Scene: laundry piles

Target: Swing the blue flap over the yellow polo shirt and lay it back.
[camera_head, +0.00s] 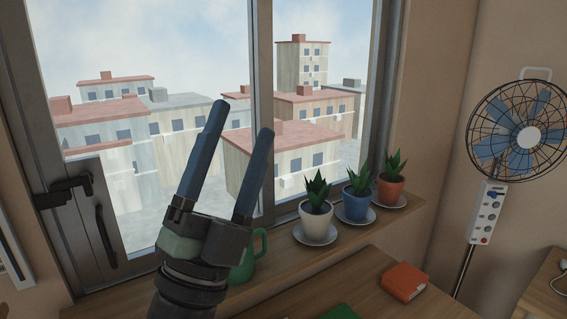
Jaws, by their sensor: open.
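My gripper (242,118) is raised in front of the window, fingers pointing up and slightly right. Its two blue-grey fingers are apart, with nothing between them. Neither a blue flap nor a yellow polo shirt shows in this view.
An orange-red book or box (404,281) lies on the wooden table (365,290). A fan (518,138) stands at right.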

